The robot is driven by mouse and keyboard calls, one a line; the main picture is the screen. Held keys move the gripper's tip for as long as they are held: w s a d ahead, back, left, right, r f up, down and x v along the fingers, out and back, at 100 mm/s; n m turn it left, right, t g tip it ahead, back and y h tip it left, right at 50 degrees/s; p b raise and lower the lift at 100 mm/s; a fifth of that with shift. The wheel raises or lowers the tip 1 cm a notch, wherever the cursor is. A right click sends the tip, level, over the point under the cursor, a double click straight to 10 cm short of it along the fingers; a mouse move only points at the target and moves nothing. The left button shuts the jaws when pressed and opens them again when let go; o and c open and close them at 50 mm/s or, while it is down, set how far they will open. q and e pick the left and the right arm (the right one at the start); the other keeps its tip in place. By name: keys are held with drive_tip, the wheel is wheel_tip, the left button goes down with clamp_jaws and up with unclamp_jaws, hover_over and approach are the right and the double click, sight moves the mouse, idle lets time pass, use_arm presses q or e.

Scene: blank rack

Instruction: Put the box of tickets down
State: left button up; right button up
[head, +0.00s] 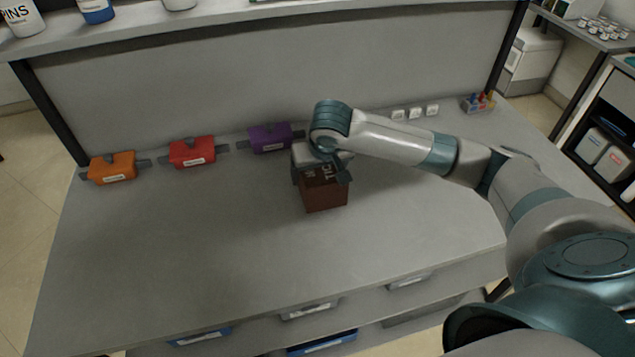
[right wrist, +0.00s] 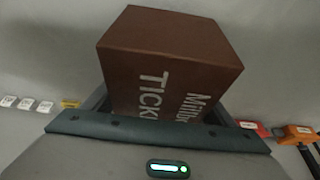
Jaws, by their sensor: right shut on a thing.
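The box of tickets (head: 326,196) is a brown-red box with white lettering. In the head view it is over the middle of the grey table, in front of the purple block. My right gripper (head: 323,176) is shut on it from above. In the right wrist view the box (right wrist: 170,60) sticks out beyond the gripper (right wrist: 155,112), with part of its lettering hidden by the gripper body. I cannot tell whether its underside touches the tabletop. My left gripper is not in view.
Orange (head: 112,167), red (head: 192,152) and purple (head: 270,138) labelled blocks stand along the back of the table (head: 180,240). Small white labelled pieces (head: 415,112) and a small rack (head: 479,102) are at the back right. The front and left tabletop are clear. A shelf (head: 250,22) overhangs the back.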

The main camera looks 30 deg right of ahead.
sight(321, 169)
wheel_tip(321, 169, down, 3)
drive_tip(key=shift+f+p, duration=0.2)
drive_tip(key=shift+p, duration=0.55)
drive_tip(key=shift+f, duration=0.25)
drive_tip(key=o, duration=1.6)
drive_tip(key=shift+f, duration=0.15)
drive_tip(key=shift+c, duration=0.2)
drive_tip(key=b+v, duration=0.2)
drive_tip(key=v, duration=0.9)
drive_tip(key=shift+a, duration=0.1)
drive_tip(key=shift+s+r, duration=0.3)
drive_tip(key=shift+r, duration=0.3)
